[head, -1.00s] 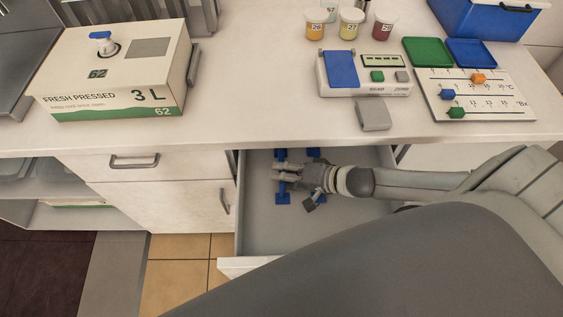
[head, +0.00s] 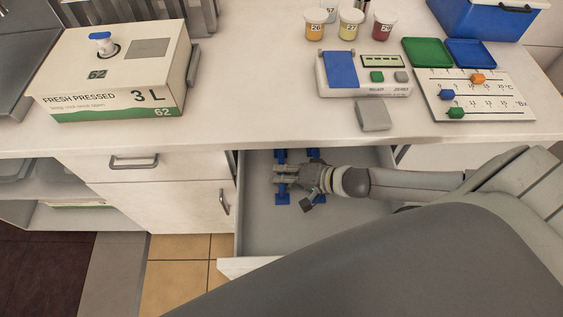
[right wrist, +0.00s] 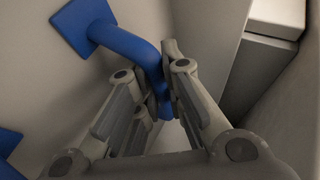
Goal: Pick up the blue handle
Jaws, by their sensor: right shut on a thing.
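The blue handle (right wrist: 140,48) shows in the right wrist view as a curved bar with a square foot, standing in the open drawer. In the head view its foot (head: 282,199) shows just below my right gripper. My right gripper (head: 278,178) is inside the drawer and shut on the blue handle; in the right wrist view its fingers (right wrist: 160,98) close around the bar. The fingers hide part of the bar. More blue feet (head: 313,154) show beyond the gripper, and a blue piece (right wrist: 8,143) shows at the left of the wrist view. My left gripper is out of view.
The open drawer (head: 262,238) has bare floor in front of the gripper. The counter edge (head: 200,147) overhangs its back. On the counter stand a juice box (head: 85,75), a device with a blue lid (head: 340,70), several cups and a slider board (head: 475,95).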

